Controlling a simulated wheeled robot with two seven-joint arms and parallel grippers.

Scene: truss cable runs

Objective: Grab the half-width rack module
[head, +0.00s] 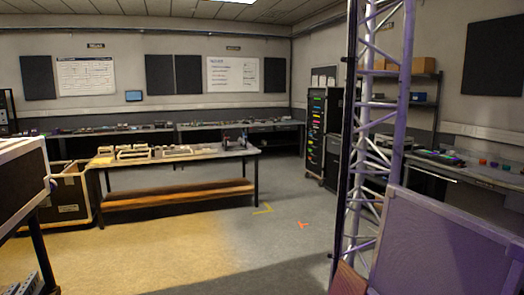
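I cannot pick out a half-width rack module for certain in the head view. A tall dark equipment rack (316,135) with several coloured units down its front stands against the far wall, right of centre. Its units are too small to tell their widths. Small items on the benches are also too small to identify. Neither of my grippers is in view.
A table (180,166) with pale trays stands ahead at left. A flight case (70,195) sits beside it. A metal truss (378,120) and a purple-lit panel (445,245) block the right foreground. A bench (470,175) lines the right wall. The middle floor (240,240) is clear.

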